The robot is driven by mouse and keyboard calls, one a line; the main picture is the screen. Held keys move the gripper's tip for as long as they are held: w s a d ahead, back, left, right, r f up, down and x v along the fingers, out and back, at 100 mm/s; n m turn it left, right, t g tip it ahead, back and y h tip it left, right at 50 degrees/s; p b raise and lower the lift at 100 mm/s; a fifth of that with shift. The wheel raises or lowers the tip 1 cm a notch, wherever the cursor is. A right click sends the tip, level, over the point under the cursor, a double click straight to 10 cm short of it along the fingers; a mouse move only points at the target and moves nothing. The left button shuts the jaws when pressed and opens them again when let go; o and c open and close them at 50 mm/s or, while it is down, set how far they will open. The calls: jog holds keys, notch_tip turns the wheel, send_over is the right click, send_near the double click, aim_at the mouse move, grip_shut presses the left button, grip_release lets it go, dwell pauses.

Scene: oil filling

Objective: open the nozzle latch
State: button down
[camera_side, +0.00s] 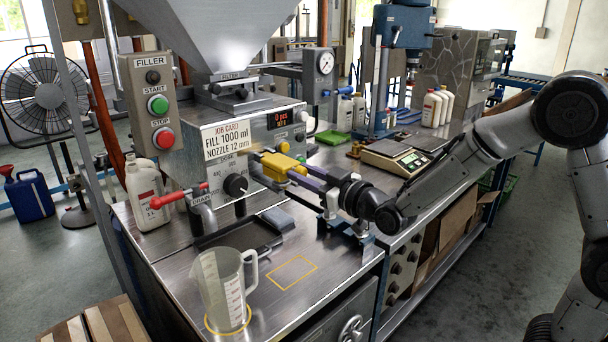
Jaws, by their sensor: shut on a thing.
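The filler machine (220,135) stands at the left, with a job card (227,139) reading "FILL 1000 ml, NOZZLE 12 mm" on its front. A yellow part (279,164) sits in front of the machine, beside the black knob; I take it for the nozzle latch, but cannot be sure. My gripper (301,174) reaches in from the right and is shut on this yellow part. The fingers and the yellow part hide the nozzle area behind them, and I cannot tell the latch's position.
A clear measuring jug (222,285) stands on a yellow ring at the bench front. A red drain handle (178,194) sticks out left. An empty yellow-outlined square (292,272) is right of the jug. A scale (396,156) stands behind my gripper.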

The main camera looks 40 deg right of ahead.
jog(key=shift+r, duration=0.45)
jog(key=shift+r, duration=0.7)
jog(key=w+r, duration=0.1)
jog(key=r, duration=0.3)
jog(key=w+r, duration=0.1)
jog(key=r, duration=0.1)
jog(key=shift+w+r, duration=0.2)
jog(key=shift+w, duration=0.15)
jog(key=w+r+g, duration=0.1)
jog(key=w+r, duration=0.3)
jog(key=w, duration=0.6)
jog(key=shift+w+d+r, duration=0.15)
jog(key=shift+d+r, duration=0.05)
jog(key=shift+r, duration=0.2)
jog(key=shift+f, duration=0.1)
